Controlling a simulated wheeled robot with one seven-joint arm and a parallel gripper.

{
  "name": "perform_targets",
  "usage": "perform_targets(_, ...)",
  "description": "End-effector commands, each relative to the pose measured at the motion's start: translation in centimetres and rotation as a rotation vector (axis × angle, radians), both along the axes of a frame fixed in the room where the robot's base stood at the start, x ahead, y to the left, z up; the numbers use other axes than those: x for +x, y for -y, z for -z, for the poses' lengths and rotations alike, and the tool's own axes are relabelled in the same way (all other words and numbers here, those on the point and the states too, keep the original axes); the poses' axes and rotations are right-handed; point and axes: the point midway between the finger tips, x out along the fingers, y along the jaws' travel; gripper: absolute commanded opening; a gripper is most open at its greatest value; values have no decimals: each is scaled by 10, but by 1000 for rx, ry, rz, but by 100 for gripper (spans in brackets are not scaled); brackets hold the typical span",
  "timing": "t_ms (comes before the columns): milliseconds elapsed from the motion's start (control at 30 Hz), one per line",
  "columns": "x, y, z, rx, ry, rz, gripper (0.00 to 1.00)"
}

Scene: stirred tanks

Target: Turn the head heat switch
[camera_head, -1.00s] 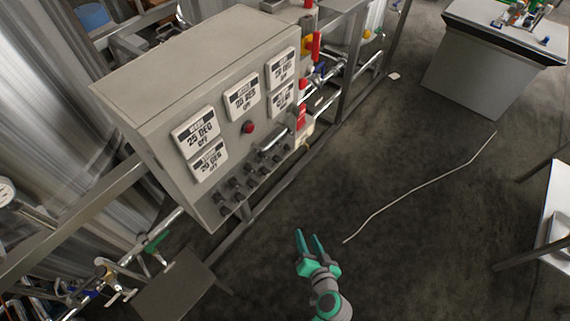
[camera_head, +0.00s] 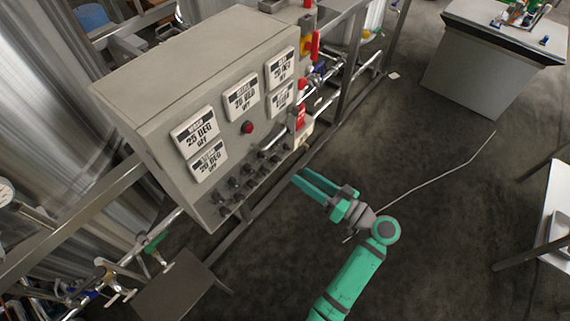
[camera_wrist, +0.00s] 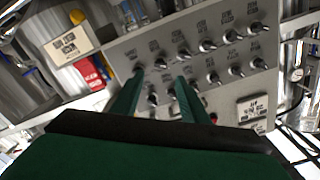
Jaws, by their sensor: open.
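The grey control box (camera_head: 210,60) stands at the left in the head view, with several dark switches (camera_head: 243,183) in rows low on its front face. In the wrist view the switches (camera_wrist: 208,46) fill the panel (camera_wrist: 150,48) ahead of my gripper; their labels are too small to read, so I cannot tell which is the head heat switch. My green gripper (camera_head: 314,184) is in front of the panel's lower right part, its fingers pointing at it. In the wrist view the two fingers (camera_wrist: 155,95) are apart with nothing held between them.
White displays (camera_head: 195,131) and a red button (camera_head: 248,127) sit above the switches. A red tag (camera_wrist: 90,73) and a white label plate (camera_wrist: 72,42) are beside the panel. Pipes and a frame run alongside.

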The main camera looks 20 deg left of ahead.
Motion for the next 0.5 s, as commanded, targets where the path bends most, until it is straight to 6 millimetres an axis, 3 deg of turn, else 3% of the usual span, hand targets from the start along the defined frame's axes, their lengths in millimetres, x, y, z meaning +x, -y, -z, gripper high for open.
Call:
perform_targets(200,13,-39,0,-1,-1,-4,41)
perform_targets(500,25,-71,0,0,-2,-2,41)
